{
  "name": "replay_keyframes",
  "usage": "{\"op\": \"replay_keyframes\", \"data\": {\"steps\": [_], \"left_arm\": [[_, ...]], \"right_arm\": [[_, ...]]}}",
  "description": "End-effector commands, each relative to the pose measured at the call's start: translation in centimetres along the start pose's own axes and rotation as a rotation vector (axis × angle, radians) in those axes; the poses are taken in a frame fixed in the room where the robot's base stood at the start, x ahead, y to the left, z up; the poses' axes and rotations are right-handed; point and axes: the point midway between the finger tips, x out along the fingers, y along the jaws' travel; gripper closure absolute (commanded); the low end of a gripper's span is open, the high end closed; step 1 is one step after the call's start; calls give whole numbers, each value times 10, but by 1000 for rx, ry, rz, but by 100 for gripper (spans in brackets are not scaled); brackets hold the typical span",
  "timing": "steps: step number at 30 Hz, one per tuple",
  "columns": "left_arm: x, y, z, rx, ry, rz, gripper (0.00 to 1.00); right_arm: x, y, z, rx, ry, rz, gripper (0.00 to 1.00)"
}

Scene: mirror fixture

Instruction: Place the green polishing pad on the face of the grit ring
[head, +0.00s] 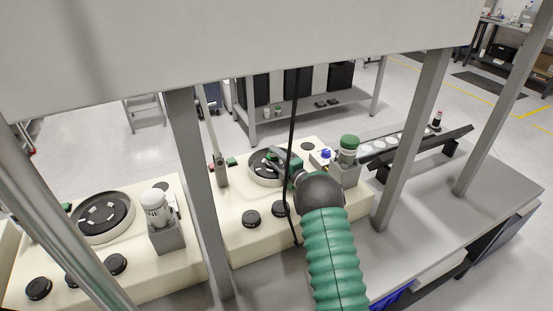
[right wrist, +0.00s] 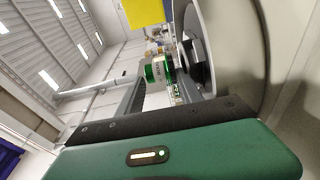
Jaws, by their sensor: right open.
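The right machine's round platen with a pale rim (head: 253,176) lies partly behind my right gripper (head: 273,158). In the right wrist view a pale ring with a dark centre (right wrist: 207,22) stands close beyond the gripper, at the upper right. I cannot tell whether this is the grit ring. My right gripper is open at the platen; contact cannot be judged. I cannot make out the green polishing pad; small green parts show around the gripper, too small to identify. My left gripper is out of view.
A green-capped bottle (head: 348,150) stands in a grey holder right of the platen. A second machine with a round platen (head: 103,216) and a white bottle (head: 155,207) is at left. A sloped rack (head: 448,136) with pale discs lies at right. Grey posts (head: 412,140) and a black cable (head: 291,130) stand in front.

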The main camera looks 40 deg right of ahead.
Motion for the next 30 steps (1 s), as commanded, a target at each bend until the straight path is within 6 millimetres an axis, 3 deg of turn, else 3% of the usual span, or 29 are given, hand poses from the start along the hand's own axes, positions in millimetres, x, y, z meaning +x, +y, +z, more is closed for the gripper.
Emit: {"op": "replay_keyframes", "data": {"steps": [1, 5, 6, 12, 18, 22, 30], "left_arm": [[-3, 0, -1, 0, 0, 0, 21], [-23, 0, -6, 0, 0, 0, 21], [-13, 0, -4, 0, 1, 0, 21], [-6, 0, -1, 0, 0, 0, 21], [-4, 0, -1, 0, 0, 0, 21], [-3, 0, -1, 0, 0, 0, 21], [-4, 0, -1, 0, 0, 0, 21]], "right_arm": [[-2, -6, -1, 6, -1, -18, 40], [-2, 13, -1, 7, 0, -18, 40], [-13, 2, 0, 7, -3, -20, 40], [-70, 6, 0, 4, -3, -11, 40], [-110, 8, -1, 2, -1, -7, 40], [-120, 10, -1, 1, 1, -5, 40], [-121, 10, -1, 1, 0, -4, 40]]}}
